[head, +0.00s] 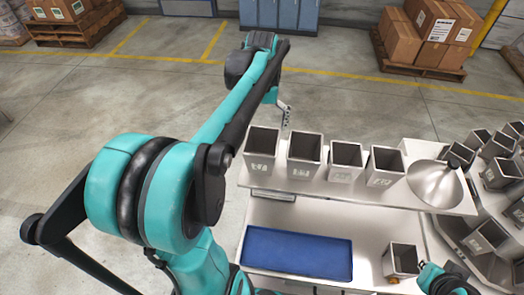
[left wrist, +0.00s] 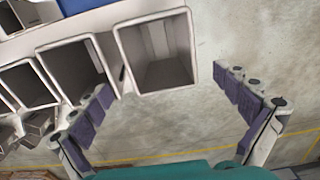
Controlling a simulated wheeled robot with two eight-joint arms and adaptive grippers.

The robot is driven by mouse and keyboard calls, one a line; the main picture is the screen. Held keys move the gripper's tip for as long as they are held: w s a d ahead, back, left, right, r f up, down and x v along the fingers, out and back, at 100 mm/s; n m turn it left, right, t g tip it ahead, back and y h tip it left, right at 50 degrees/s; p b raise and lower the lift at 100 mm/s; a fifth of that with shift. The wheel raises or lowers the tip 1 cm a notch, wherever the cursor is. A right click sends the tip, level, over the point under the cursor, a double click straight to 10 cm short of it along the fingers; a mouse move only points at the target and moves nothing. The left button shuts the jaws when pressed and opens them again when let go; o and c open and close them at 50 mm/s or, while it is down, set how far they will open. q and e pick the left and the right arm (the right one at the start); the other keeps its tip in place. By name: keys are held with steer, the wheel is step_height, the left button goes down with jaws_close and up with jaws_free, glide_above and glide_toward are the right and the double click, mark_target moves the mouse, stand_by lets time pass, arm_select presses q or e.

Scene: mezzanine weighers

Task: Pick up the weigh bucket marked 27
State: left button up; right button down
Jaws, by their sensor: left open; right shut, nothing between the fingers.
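Several grey, open-topped weigh buckets stand in a row on the upper white shelf in the head view. Their white markings are too small to read surely, so I cannot tell which is 27. The leftmost bucket (head: 260,158) also shows in the left wrist view (left wrist: 155,55), empty and upright. Beside it stands a second bucket (head: 304,165). My left gripper (head: 286,120) is open and empty, just behind these two. In the left wrist view its fingers (left wrist: 163,84) are spread wide, one near the gap between the buckets, the other over open floor.
A metal cone (head: 435,184) sits at the shelf's right end. Below are a blue tray (head: 296,253) and another bucket (head: 402,260), near my right arm. More buckets (head: 483,238) ring the right side. Open floor lies behind and left of the shelf.

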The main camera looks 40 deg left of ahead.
arm_select(q)
glide_above(262, 140)
steer(key=s+d, duration=0.3)
steer(key=s, duration=0.1)
step_height(262, 140, down, 8)
steer(key=shift+r+p, duration=0.15)
steer(key=shift+p, duration=0.3)
steer(key=c, duration=1.5)
steer(key=shift+r, duration=0.15)
